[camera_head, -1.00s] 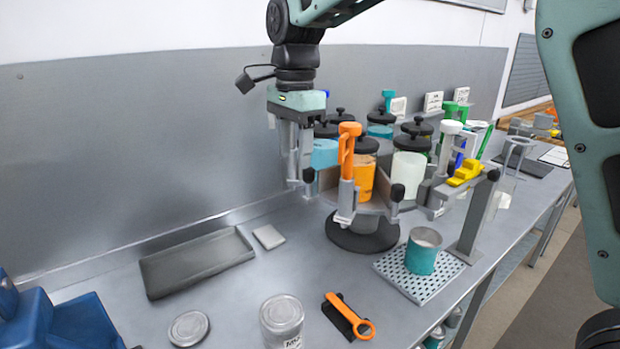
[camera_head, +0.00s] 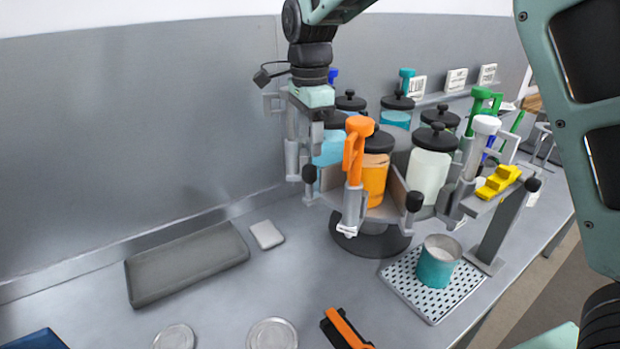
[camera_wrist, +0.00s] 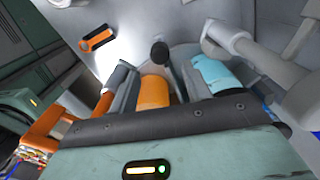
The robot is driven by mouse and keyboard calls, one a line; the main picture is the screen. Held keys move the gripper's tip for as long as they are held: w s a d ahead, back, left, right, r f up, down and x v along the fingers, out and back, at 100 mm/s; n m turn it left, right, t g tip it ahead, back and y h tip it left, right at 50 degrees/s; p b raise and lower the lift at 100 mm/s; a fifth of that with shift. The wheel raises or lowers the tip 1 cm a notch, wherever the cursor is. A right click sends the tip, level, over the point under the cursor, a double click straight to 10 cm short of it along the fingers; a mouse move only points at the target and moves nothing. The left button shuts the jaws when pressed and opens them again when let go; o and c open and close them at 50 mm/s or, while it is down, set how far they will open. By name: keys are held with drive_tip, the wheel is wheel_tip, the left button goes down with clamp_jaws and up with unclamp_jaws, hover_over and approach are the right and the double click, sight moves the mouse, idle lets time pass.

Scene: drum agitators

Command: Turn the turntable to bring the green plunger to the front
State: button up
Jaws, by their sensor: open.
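The turntable (camera_head: 370,243) stands on a dark round base and carries several jars with black lids, plungers and black-knobbed handles around its rim. The green plunger (camera_head: 480,103) is at its back right, behind the white plunger (camera_head: 486,124). The orange plunger (camera_head: 357,140) is at the front, by the orange jar (camera_head: 374,180). My gripper (camera_head: 303,160) is open and points down at the turntable's left side, close to a black knob (camera_head: 308,174). Contact cannot be told. The wrist view shows a black knob (camera_wrist: 159,52), the orange jar (camera_wrist: 153,92) and the light blue jar (camera_wrist: 212,75).
A yellow stepped piece (camera_head: 498,182) on a grey post stands close at the turntable's right. A teal cup (camera_head: 437,265) sits on a perforated tray (camera_head: 407,280) at front right.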

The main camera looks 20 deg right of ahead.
sight(310, 182)
wheel_tip(310, 182, down, 11)
drive_tip(key=shift+f+p, duration=0.1)
drive_tip(key=shift+p, duration=1.05)
drive_tip(key=shift+c, duration=0.3)
clamp_jaws()
